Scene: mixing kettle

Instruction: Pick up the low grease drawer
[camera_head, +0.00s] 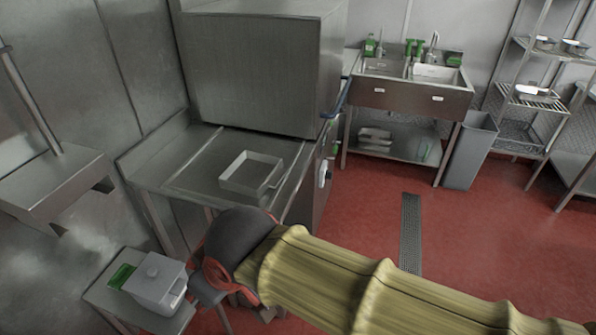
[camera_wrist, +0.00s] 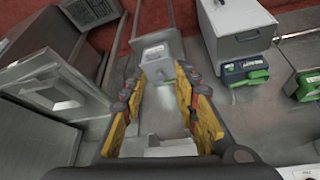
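A shallow, open, light grey rectangular tray (camera_head: 232,186) with a handle on its right side rests on the steel table and looks like the low grease drawer. I cannot tell for certain that it is the drawer. My gripper (camera_wrist: 165,108) is open in the wrist view, with yellow and orange fingers spread apart. A grey metal box with a pale label (camera_wrist: 155,52) shows beyond the fingertips, apart from them. In the head view the gripper itself is hidden behind the dark end of my arm, in front of the table.
The steel table (camera_head: 190,180) has a large metal hood machine (camera_head: 255,75) above it. A grey lidded container (camera_head: 155,281) and a green item (camera_head: 122,276) stand on a low stand at lower left. A sink unit (camera_head: 415,98) stands behind. Red floor is open at right.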

